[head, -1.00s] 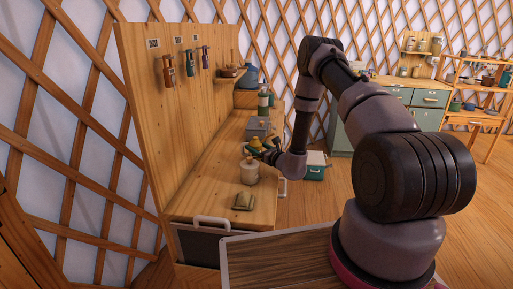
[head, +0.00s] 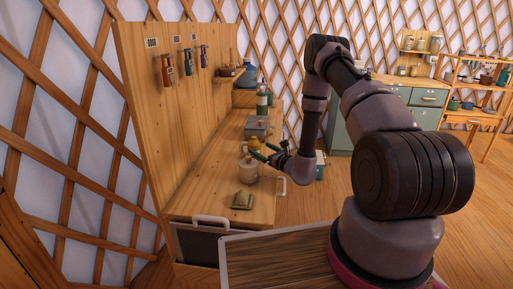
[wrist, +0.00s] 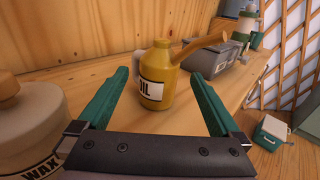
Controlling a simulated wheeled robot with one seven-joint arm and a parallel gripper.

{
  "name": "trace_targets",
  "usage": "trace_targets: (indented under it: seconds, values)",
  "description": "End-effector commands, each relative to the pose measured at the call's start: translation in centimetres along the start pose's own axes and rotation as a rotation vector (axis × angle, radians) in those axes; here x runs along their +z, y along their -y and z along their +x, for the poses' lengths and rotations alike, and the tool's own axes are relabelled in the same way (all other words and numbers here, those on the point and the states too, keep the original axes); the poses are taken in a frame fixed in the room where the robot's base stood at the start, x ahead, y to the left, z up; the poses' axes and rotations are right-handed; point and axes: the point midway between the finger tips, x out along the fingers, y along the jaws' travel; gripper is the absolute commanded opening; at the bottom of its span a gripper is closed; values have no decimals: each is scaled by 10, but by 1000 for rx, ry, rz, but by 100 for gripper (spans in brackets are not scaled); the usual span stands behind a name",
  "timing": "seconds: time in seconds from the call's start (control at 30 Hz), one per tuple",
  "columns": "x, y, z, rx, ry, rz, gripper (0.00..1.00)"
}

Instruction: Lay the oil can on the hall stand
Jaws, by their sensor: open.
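The oil can (wrist: 157,80) is yellow with a spout pointing up to the right and a label partly reading OIL. In the head view the oil can (head: 254,147) shows small behind the wax jar. My gripper (wrist: 158,92) is open, its two green fingers apart, with the can ahead between them in the wrist view; I see no contact. In the head view my gripper (head: 268,152) is over the right edge of the stand top.
A cream wax jar (wrist: 32,120) stands close to the left finger. A grey box (head: 258,127) and bottles (head: 263,104) stand farther back. A small olive-tan object (head: 243,200) lies near the front. A teal cooler (wrist: 271,132) is on the floor at right.

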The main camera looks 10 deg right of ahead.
Motion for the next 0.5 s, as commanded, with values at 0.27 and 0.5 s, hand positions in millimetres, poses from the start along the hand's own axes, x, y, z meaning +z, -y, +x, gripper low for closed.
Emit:
trace_targets:
  seconds: [0.27, 0.5]
  values:
    - [-1, 1, -54, -2, -2, 2, 100]
    - [0, 0, -70, 0, 0, 0, 100]
